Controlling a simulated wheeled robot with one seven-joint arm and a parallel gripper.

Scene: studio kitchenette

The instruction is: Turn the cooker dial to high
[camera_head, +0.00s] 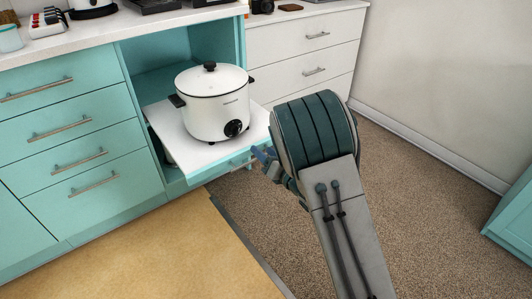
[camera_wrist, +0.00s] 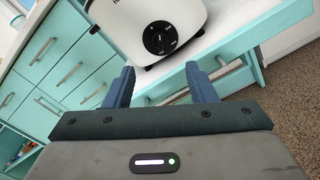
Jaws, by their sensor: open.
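The cooker (camera_head: 215,103) is white with a glass-topped lid, a black knob and black side handles. It stands upright on a pulled-out white shelf (camera_head: 178,132) under the counter. Its round black dial (camera_head: 233,128) is low on the front and faces me. The dial (camera_wrist: 160,38) also shows near the top of the wrist view; its setting is too small to read. My gripper (camera_wrist: 165,75) has its two blue fingers apart, with nothing between them, just short of the shelf's front and apart from the dial. In the head view my arm partly hides the gripper.
Teal drawers (camera_head: 65,120) with metal handles stand left of the shelf. White drawers (camera_head: 310,55) stand behind on the right. The counter (camera_head: 90,37) above holds several items. The carpet (camera_head: 430,200) at right is clear.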

